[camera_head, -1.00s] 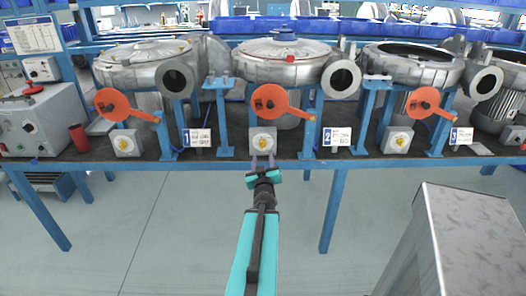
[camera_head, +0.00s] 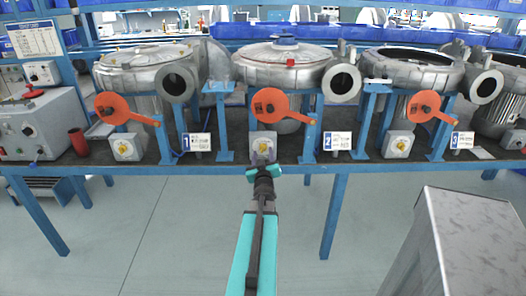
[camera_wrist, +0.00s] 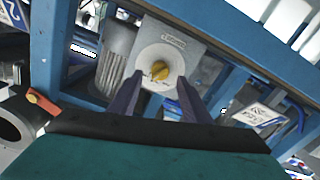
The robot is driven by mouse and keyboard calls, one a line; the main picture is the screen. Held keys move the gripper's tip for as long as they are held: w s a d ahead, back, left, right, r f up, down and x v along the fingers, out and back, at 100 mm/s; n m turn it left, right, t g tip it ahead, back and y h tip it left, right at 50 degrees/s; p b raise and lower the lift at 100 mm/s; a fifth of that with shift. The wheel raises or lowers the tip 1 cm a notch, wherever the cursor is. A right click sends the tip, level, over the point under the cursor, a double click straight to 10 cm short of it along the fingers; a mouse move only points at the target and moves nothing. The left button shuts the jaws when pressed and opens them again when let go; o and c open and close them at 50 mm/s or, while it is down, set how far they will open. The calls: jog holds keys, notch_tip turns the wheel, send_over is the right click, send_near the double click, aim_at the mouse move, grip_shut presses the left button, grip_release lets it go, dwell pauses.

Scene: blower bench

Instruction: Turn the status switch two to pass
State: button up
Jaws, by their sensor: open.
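The status switch two is a grey box with a yellow knob (camera_head: 263,147) on the front of the bench, under the middle blower. In the wrist view its yellow knob (camera_wrist: 160,71) sits on a round pale dial, tilted in the picture. The lettering on the box is too small to read. My gripper (camera_head: 263,158) is in front of this switch and partly covers it in the head view. In the wrist view its two dark fingers (camera_wrist: 158,95) are apart, one on each side below the knob, with nothing between them. I cannot tell whether they touch the box.
Similar switch boxes stand at the left (camera_head: 126,147) and right (camera_head: 398,144). Orange discs with handles (camera_head: 270,105) hang above them. A number 2 card (camera_head: 337,141) stands right of the middle switch. A grey metal cabinet (camera_head: 470,235) is at lower right.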

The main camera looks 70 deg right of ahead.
aim_at(263, 148)
jog(key=shift+x, duration=1.5)
jog(key=shift+c, duration=0.4)
jog(key=c, duration=1)
